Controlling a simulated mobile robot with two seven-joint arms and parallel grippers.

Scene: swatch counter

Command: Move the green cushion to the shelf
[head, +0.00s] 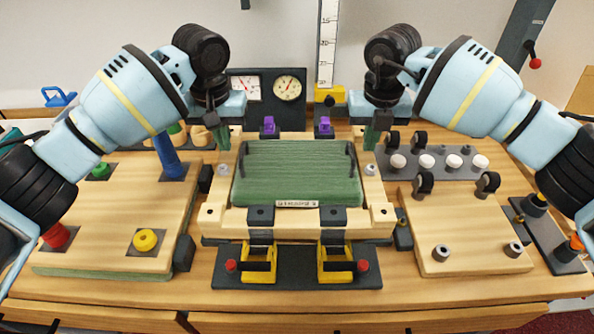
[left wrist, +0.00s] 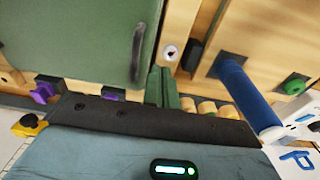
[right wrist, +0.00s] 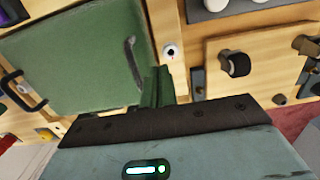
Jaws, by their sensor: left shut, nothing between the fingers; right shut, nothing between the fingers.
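The green cushion (head: 290,173) lies flat in a wooden frame (head: 225,220) at the middle of the counter. It has a dark handle near its left and right edges and a small label at its front edge. The cushion also shows in the left wrist view (left wrist: 90,35) and the right wrist view (right wrist: 75,60). My left gripper (head: 222,138) is shut and empty above the frame's back left corner, apart from the left handle (left wrist: 137,52). My right gripper (head: 373,138) is shut and empty above the back right corner, apart from the right handle (right wrist: 132,62). I cannot make out a shelf.
Yellow-handled clamps (head: 337,264) stand before the frame. Purple knobs (head: 268,125) and a gauge panel (head: 288,88) are behind it. A blue post (head: 168,157) stands on the left board (head: 100,215). The right board (head: 465,220) carries black and grey fittings.

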